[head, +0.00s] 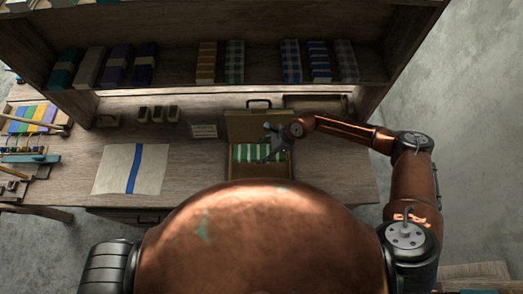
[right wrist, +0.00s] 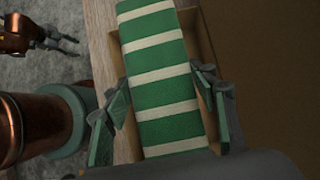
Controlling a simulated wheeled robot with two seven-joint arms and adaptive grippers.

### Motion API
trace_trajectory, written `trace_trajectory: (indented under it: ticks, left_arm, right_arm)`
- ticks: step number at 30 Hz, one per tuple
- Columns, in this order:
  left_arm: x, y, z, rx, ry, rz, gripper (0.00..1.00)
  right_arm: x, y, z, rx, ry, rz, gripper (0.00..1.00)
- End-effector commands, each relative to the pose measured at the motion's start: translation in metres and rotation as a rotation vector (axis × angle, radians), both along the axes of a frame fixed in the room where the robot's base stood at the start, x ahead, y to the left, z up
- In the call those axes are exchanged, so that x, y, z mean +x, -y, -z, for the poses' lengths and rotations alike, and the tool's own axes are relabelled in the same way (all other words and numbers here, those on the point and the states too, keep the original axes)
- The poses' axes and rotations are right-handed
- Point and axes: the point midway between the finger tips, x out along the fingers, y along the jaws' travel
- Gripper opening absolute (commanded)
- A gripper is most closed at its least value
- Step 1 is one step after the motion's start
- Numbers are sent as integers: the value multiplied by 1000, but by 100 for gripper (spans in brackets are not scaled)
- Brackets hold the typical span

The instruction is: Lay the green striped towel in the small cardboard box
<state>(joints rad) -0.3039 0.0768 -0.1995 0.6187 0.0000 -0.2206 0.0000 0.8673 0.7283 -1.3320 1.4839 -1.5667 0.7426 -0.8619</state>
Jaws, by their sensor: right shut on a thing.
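The green and white striped towel (head: 246,153) lies folded within the open small cardboard box (head: 258,171) in the head view. My right gripper (head: 271,145) reaches in from the right over the box and is shut on the towel. In the right wrist view the towel (right wrist: 168,80) runs lengthwise between the fingers (right wrist: 163,112), with the box wall (right wrist: 203,38) beside it. Whether the towel touches the box floor is hidden. My left gripper (right wrist: 62,43) shows small and dark at the upper left of the right wrist view; its opening is unclear.
A white cloth with a blue stripe (head: 132,169) lies flat left of the box. A small card (head: 204,131) and several small blocks (head: 158,114) stand behind it. A shelf (head: 190,82) with folded textiles overhangs the back of the table.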

Motion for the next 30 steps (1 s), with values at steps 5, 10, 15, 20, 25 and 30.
trace_trajectory:
  ticks: [5,10,15,20,25,30]
  left_arm:
    - [-4,0,13,1,-5,0,40]
    - [0,-1,25,1,-1,1,40]
    - [5,-2,37,2,5,3,40]
    - [6,-3,53,3,6,4,40]
    - [5,-3,71,3,5,4,40]
    - [3,-3,87,3,2,4,40]
  right_arm:
    - [-1,0,20,0,-2,0,27]
    - [0,0,40,1,-1,-1,27]
    - [0,-1,59,2,-1,-1,27]
    - [0,0,78,2,-1,-1,27]
    - [0,0,98,1,-2,-1,27]
    - [0,0,117,0,-2,-1,27]
